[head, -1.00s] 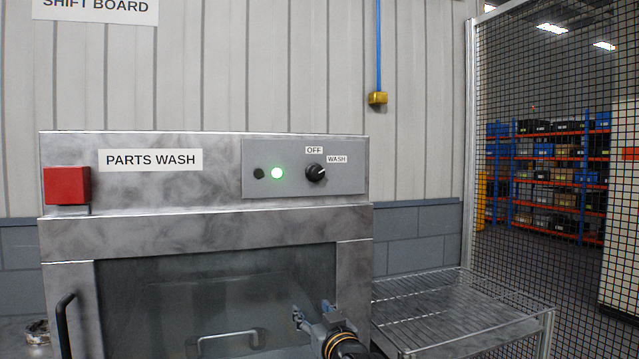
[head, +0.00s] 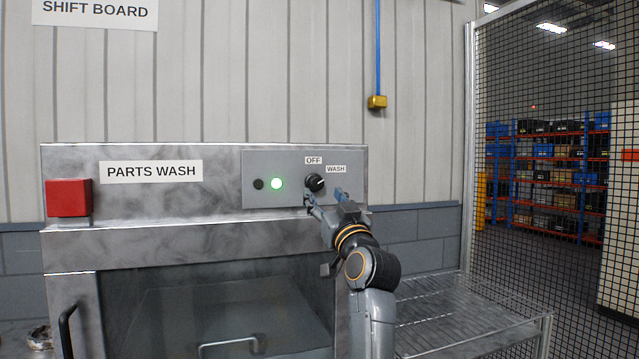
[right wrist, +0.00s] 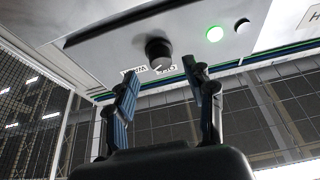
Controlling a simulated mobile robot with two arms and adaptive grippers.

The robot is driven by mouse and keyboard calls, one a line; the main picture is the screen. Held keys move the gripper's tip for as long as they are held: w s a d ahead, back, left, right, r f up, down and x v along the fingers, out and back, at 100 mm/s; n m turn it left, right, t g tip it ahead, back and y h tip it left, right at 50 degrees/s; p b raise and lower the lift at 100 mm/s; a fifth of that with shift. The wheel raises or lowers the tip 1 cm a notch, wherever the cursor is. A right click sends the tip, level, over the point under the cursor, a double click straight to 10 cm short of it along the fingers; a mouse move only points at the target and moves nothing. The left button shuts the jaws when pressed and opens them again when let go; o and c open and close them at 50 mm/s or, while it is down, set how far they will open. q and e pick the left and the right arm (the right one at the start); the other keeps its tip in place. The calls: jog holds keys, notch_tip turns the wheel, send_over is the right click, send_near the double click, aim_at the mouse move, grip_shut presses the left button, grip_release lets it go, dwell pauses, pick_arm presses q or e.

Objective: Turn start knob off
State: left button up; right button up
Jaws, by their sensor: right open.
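The start knob (head: 315,182) is a round black dial on the grey control panel (head: 225,200) of the parts washer. Its white mark points up and right, toward the WASH label (head: 336,169); the OFF label (head: 314,160) is above it. My right gripper (head: 324,194) is open just below and right of the knob. In the right wrist view the knob (right wrist: 158,53) shows beyond and between the two spread fingers of the right gripper (right wrist: 161,78), apart from them. My left gripper is not in view.
A lit green lamp (head: 276,183) and a dark lamp (head: 258,184) are left of the knob. A red box (head: 68,198) sits at the washer's left. A wire rack (head: 470,320) and mesh fence (head: 540,230) are at right.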

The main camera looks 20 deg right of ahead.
aim_at(318, 187)
jog(key=shift+p+x, duration=0.5)
jog(key=shift+x, duration=1.55)
grip_shut()
